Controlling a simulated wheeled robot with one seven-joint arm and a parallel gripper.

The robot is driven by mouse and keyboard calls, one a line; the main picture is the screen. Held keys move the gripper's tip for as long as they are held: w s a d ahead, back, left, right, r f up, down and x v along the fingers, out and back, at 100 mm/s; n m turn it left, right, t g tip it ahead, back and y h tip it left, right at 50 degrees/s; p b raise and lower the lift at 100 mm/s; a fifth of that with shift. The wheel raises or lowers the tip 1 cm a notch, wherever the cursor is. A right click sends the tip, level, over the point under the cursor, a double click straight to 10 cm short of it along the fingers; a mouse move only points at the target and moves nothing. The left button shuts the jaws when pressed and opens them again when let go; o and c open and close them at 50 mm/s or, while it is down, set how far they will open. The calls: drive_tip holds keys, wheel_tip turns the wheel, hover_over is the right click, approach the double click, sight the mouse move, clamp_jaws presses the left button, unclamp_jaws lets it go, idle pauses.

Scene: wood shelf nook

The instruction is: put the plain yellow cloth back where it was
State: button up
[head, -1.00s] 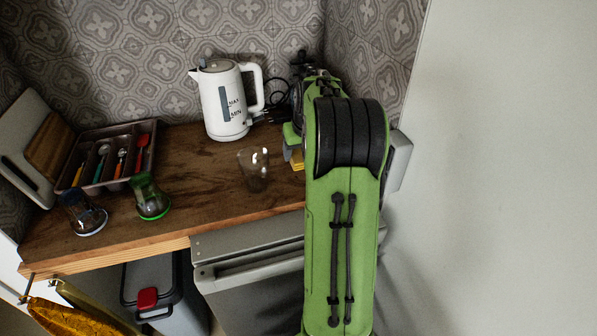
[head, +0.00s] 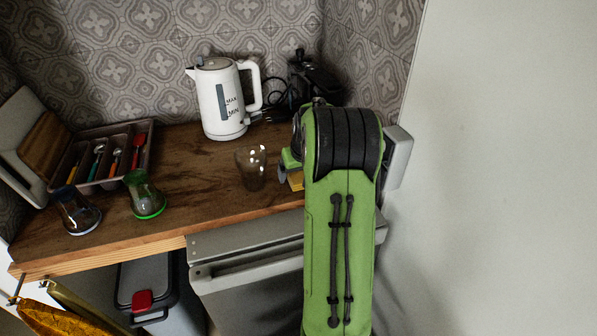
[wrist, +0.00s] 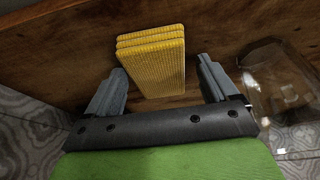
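A folded yellow cloth, a ribbed stack of layers (wrist: 152,60), lies on the wooden counter in the wrist view. It has no printed pattern. My gripper (wrist: 162,66) is open, with one grey finger on each side of the stack. A gap shows at the right finger; the left finger is close to the stack, and I cannot tell if it touches. In the head view only a small yellow corner (head: 296,181) shows beside my green arm, which hides the rest. A patterned golden-yellow cloth (head: 55,319) hangs at the lower left.
A clear glass (head: 250,168) stands close left of the gripper; it also shows in the wrist view (wrist: 280,85). A white kettle (head: 221,100), a dark appliance (head: 310,82), a cutlery tray (head: 112,150) and two jars (head: 145,195) are on the counter. A wall is at right.

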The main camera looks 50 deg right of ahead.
drive_tip(key=shift+r, duration=0.1)
drive_tip(key=p+v, duration=0.3)
drive_tip(key=v, duration=0.9)
drive_tip(key=s+a+r+n, duration=0.2)
drive_tip(key=a+r, duration=0.1)
drive_tip(key=a, duration=0.7)
drive_tip(key=s+a+r+n, duration=0.1)
drive_tip(key=s+a+r, duration=0.15)
drive_tip(key=a, duration=0.75)
drive_tip(key=s+a+f+n+t+y, duration=0.2)
drive_tip(key=s+a+n, duration=0.1)
drive_tip(key=s+a, duration=0.9)
wheel_tip(320, 180, up, 6)
drive_tip(key=d+p, duration=0.1)
drive_tip(key=p, duration=0.5)
drive_tip(key=shift+s+r, duration=0.15)
drive_tip(key=shift+s, duration=0.1)
drive_tip(key=shift+d, duration=0.1)
